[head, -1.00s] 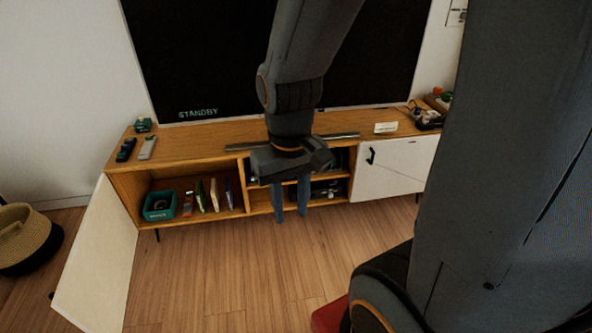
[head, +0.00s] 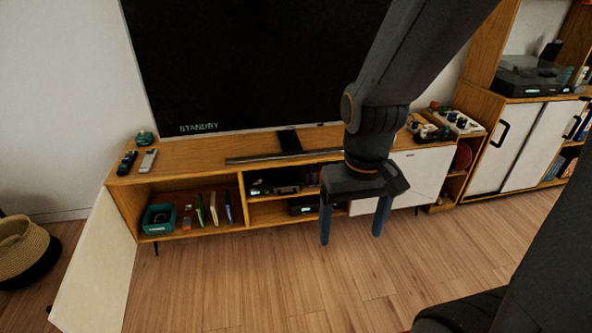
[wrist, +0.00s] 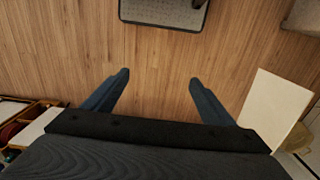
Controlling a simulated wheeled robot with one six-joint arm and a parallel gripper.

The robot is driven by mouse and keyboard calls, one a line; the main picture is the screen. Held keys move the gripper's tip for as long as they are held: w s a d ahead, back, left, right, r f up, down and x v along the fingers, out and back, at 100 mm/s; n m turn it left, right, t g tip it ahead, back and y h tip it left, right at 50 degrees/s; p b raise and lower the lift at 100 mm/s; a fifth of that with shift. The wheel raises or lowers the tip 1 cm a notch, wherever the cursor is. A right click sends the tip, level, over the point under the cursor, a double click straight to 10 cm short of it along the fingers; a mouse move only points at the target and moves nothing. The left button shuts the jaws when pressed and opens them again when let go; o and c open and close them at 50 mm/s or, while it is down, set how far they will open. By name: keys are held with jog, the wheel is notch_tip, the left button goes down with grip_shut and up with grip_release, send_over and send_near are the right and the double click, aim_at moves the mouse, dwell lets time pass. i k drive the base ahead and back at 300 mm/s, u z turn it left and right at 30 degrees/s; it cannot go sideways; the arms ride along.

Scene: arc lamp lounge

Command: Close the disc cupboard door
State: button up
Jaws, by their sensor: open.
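The white door (head: 97,265) of the open left compartment of the low wooden cabinet stands swung out into the room at the left. Its dark knob (head: 49,309) shows near the left picture edge. A white panel, apparently this door, also shows at the right of the wrist view (wrist: 272,105). The open compartment (head: 190,185) holds a teal box and several thin upright cases. My gripper (head: 352,232) hangs open and empty in front of the cabinet's right half, well to the right of the door. Its two fingers also show apart over bare floor in the wrist view (wrist: 158,80).
A woven basket (head: 22,250) stands on the floor left of the door. A television (head: 250,65) and a soundbar sit on the cabinet. A shelf unit (head: 520,100) with white doors stands at the right. The wooden floor (head: 240,285) before the cabinet is clear.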

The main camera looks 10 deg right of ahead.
aim_at(91, 297)
jog(key=u, duration=0.45)
jog(key=k, duration=0.55)
jog(key=u, duration=1.1)
jog(key=i, duration=1.25)
jog(key=z, duration=0.8)
